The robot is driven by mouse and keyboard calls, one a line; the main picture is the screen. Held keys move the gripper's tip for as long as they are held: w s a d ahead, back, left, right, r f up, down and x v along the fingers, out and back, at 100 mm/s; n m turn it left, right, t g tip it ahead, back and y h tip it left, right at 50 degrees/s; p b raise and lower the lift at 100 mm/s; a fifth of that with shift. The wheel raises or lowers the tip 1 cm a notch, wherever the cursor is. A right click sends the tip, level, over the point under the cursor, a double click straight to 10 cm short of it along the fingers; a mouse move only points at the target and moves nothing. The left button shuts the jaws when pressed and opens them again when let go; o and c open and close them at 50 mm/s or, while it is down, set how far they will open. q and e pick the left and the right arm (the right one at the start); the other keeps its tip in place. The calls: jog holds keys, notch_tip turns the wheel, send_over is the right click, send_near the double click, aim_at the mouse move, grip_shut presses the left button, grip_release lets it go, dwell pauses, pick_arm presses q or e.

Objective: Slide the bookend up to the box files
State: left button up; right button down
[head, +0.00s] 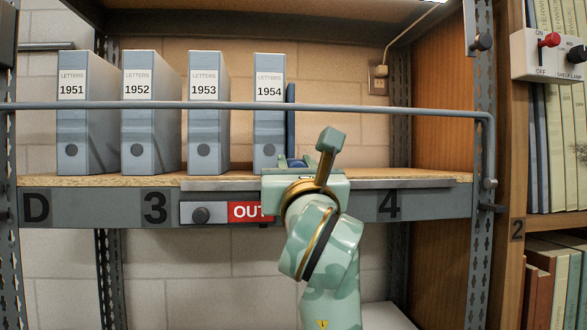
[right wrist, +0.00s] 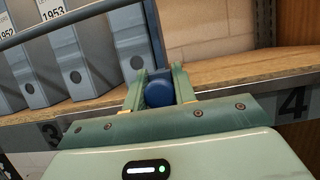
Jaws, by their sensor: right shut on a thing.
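The bookend (head: 291,122) is a dark blue upright plate on the shelf, directly right of the 1954 box file (head: 268,122). No clear gap shows between them; I cannot tell whether they touch. My right gripper (head: 297,163) is at the shelf's front edge, with its fingers on either side of the bookend's round blue knob (right wrist: 159,94), shut on it. The bookend's plate also shows in the right wrist view (right wrist: 154,35). The 1951 (head: 73,125), 1952 (head: 138,125) and 1953 (head: 204,125) box files stand upright to the left, spaced apart. My left gripper is not in view.
A grey rail (head: 400,110) runs across the shelf front above the gripper. The wooden shelf (head: 425,177) is clear right of the bookend. A red OUT label (head: 246,211) is on the shelf edge. A switch box (head: 550,54) is at the upper right.

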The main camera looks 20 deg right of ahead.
jog(key=shift+d, duration=0.1)
jog(key=c, duration=1.1)
grip_release()
jog(key=shift+s, duration=0.1)
jog(key=shift+c, duration=0.2)
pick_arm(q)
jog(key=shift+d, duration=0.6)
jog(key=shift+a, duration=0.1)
pick_arm(e)
jog(key=shift+s+f, duration=0.2)
jog(key=shift+s, duration=0.15)
pick_arm(q)
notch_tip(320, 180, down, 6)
jog(key=b, duration=0.5)
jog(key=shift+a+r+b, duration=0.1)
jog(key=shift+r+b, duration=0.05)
jog(key=shift+b, duration=0.2)
pick_arm(e)
jog(key=v, duration=1.5)
jog(key=shift+s, duration=0.15)
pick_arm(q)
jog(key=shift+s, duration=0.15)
pick_arm(e)
jog(key=shift+f, duration=0.15)
